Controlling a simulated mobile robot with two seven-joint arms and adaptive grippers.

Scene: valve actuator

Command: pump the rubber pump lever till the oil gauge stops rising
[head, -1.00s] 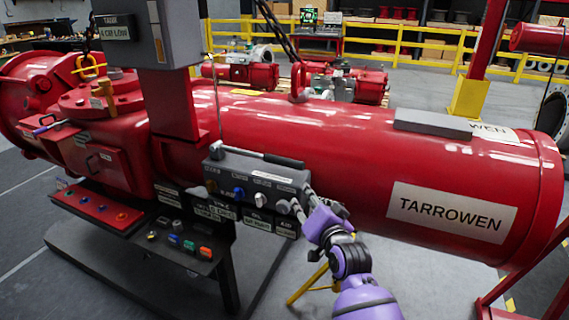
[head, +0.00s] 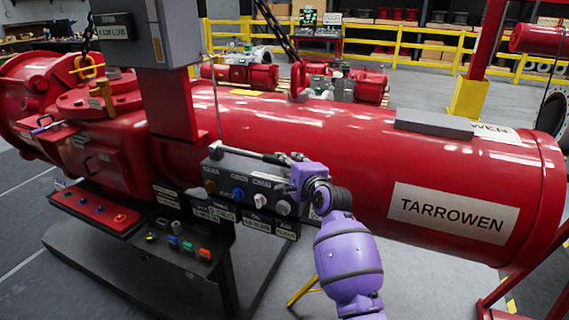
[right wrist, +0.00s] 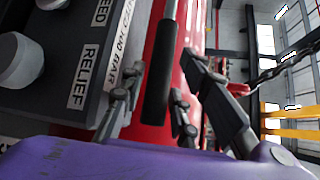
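The pump lever (head: 250,153) lies along the top of a grey control box (head: 240,183). Its black rubber grip (right wrist: 160,75) stands upright in the right wrist view. My right gripper (head: 284,160) is at the grip end of the lever, above the box's right end. In the right wrist view my gripper (right wrist: 158,105) has its fingers apart on both sides of the rubber grip, with gaps visible, so it looks open around it. I cannot pick out the oil gauge for certain. My left gripper is not in view.
Several knobs (head: 260,201) line the front of the box; a RELIEF label (right wrist: 83,76) is close to my wrist. The large red cylinder (head: 350,140) runs behind it. A red button panel (head: 97,207) is at lower left. Floor at the front right is open.

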